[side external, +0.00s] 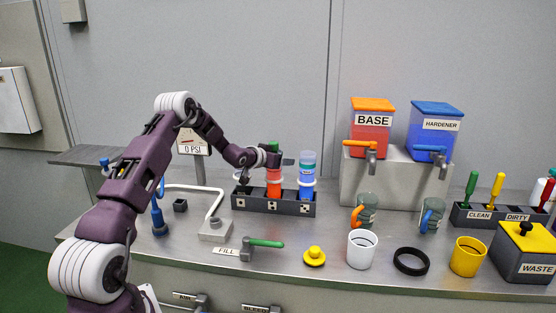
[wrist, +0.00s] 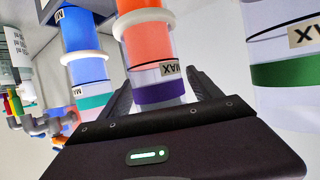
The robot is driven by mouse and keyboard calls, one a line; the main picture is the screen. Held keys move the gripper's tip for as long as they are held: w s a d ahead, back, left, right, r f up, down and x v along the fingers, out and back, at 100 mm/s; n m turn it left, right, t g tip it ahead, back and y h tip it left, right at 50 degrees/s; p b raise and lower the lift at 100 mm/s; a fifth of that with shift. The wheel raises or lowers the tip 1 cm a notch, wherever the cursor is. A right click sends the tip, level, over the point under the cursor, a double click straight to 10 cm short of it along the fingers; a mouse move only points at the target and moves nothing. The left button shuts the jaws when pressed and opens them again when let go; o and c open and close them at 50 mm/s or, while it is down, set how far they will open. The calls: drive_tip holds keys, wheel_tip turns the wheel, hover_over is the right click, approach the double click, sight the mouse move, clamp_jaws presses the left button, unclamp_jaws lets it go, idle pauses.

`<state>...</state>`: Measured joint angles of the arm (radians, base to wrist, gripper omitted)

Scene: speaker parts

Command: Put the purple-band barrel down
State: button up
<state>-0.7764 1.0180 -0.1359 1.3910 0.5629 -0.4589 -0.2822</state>
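The purple-band barrel (wrist: 160,92) has orange-red contents and stands upright between the fingers of my gripper (wrist: 160,88) in the wrist view. The fingers lie close along both its sides and look shut on it; the contact faces are hidden. In the side view its red body (side external: 274,188) is over the middle slot of the dark rack (side external: 273,207), with its white collar about level with the neighbouring barrel's collar. My gripper (side external: 273,160) covers its top there. Its seating inside the slot is hidden.
A blue barrel with a teal band (side external: 307,172) stands in the rack's right slot. A clear barrel with a green band (wrist: 285,74) is close on the other side in the wrist view. Dispensers (side external: 372,130) stand behind to the right. Cups, including a white one (side external: 361,250), stand in front.

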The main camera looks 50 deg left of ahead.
drive_tip(key=shift+s+d+r, duration=0.1)
drive_tip(key=shift+s+r, duration=0.1)
drive_tip(key=shift+r, duration=0.05)
drive_tip(key=v, duration=1.1)
drive_tip(key=s+d+r+m+g+h, duration=0.1)
drive_tip(key=s+d+r, duration=0.3)
drive_tip(key=d, duration=0.3)
drive_tip(key=s+d+r+g, duration=0.2)
drive_tip(key=s+d+r, duration=0.2)
drive_tip(key=d, duration=0.4)
drive_tip(key=s+d+r+m+g+h, duration=0.1)
drive_tip(key=s+d+r, duration=0.35)
drive_tip(key=d, duration=0.25)
drive_tip(key=s+d+f+m+g+h, duration=0.1)
drive_tip(key=s+d, duration=0.6)
drive_tip(key=s, duration=0.3)
drive_tip(key=s+d+f+m+g+h, duration=0.1)
drive_tip(key=s+d+g+h, duration=0.1)
drive_tip(key=s+d, duration=0.5)
drive_tip(key=s, duration=0.4)
drive_tip(key=shift+s, duration=0.25)
drive_tip(key=shift+a, duration=0.1)
